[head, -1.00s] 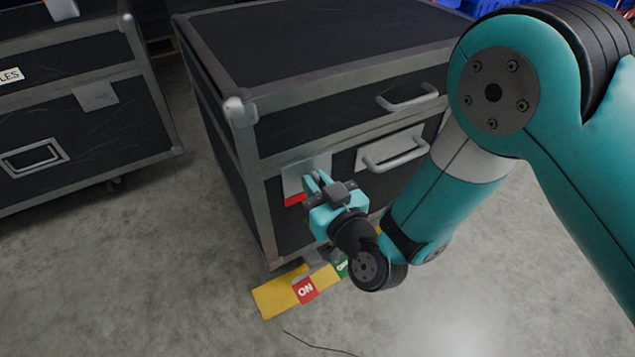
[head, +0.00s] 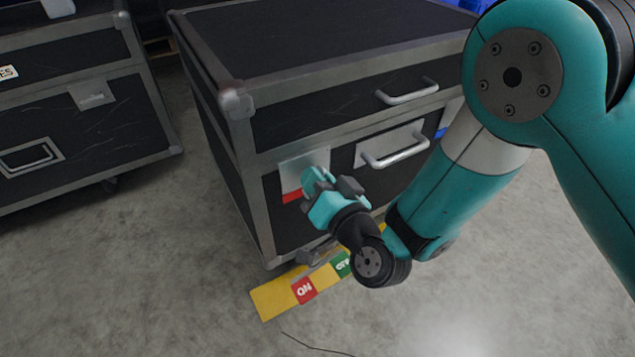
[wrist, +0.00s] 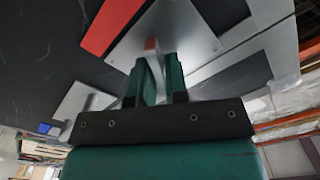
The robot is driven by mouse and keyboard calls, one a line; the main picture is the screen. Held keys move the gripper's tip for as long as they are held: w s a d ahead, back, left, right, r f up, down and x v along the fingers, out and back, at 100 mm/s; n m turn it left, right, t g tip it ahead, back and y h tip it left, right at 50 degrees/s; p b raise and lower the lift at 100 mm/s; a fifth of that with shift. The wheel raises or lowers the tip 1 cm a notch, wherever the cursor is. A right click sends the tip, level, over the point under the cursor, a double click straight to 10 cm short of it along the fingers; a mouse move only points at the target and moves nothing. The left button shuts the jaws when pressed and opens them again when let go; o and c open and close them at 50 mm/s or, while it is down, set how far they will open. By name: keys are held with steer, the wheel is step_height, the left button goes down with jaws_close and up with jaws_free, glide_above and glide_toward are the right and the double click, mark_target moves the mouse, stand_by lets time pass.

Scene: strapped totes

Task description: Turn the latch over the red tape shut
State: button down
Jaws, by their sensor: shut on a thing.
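The latch plate (head: 310,160) is a pale metal plate on the front of the black case, below the lid seam. A strip of red tape (head: 291,197) shows at its lower left edge; in the wrist view the tape (wrist: 110,24) runs beside the plate (wrist: 185,38). My gripper (head: 310,178) is at the plate, to the right of the tape. In the wrist view its fingers are close together on the small latch handle (wrist: 151,44), of which only a reddish end shows. The fingers hide the rest, so its exact angle is unclear.
The black case (head: 320,45) has metal edges and two front handles (head: 395,147) right of the latch. A yellow floor strip (head: 275,297) with red and green labels lies below. Another case (head: 80,130) stands left.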

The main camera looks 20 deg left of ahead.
steer(key=m+b, duration=0.1)
steer(key=m, duration=0.4)
steer(key=shift+f+m+b, duration=0.2)
steer(key=shift+m+b, duration=0.1)
steer(key=shift+b, duration=0.1)
steer(key=m+b, duration=0.1)
steer(key=m, duration=0.4)
steer(key=shift+f, duration=0.1)
steer(key=shift+m, duration=0.3)
steer(key=c, duration=1.2)
jaws_free()
steer(key=shift+c, duration=0.2)
steer(key=shift+d+b, duration=0.1)
steer(key=shift+b, duration=0.25)
